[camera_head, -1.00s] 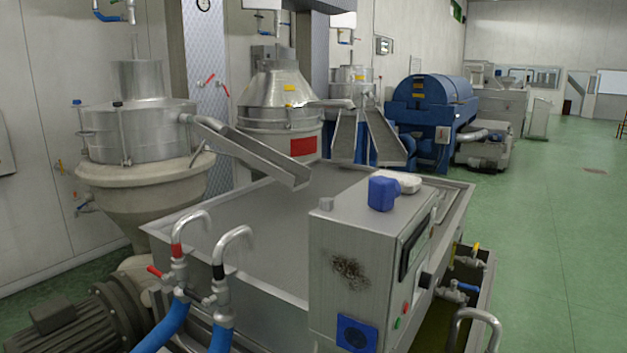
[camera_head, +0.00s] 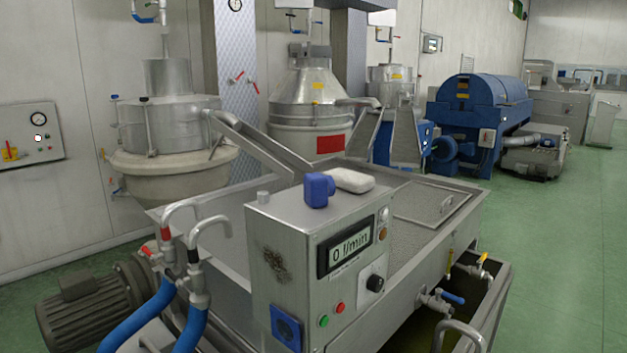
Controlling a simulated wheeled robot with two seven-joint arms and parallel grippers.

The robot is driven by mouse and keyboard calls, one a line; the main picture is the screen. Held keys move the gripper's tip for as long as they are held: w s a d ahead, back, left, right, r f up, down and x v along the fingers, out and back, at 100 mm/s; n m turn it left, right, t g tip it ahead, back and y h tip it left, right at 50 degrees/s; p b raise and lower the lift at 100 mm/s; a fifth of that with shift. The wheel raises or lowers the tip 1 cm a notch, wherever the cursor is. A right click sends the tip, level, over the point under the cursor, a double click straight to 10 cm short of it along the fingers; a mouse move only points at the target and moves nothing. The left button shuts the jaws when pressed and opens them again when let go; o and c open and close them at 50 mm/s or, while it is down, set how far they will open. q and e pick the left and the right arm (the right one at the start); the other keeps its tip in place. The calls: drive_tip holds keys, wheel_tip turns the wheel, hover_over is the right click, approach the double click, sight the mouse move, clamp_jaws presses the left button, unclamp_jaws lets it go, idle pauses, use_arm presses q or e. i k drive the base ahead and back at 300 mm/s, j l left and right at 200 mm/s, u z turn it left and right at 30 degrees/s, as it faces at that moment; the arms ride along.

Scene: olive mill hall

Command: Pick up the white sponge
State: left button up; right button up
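The white sponge (camera_head: 350,180) lies flat on the top of the grey metal control box (camera_head: 290,225), at its far edge. A blue object (camera_head: 319,190), like a small bottle or container, is right beside it on the left and overlaps its near left end in the picture. The rest of the sponge's top shows clearly. Neither of my grippers is in view.
The control box has a display (camera_head: 350,248), buttons and a knob on its face. It stands at a metal basin with a lid (camera_head: 430,203). Hooked pipes with blue hoses (camera_head: 140,318) and a motor (camera_head: 95,305) are at left. Green floor (camera_head: 560,260) is clear at right.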

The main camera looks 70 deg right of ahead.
sight(354, 182)
drive_tip(key=k+l+u, duration=0.3)
drive_tip(key=k, duration=0.45)
drive_tip(key=k+u, duration=0.35)
drive_tip(key=k, duration=1.05)
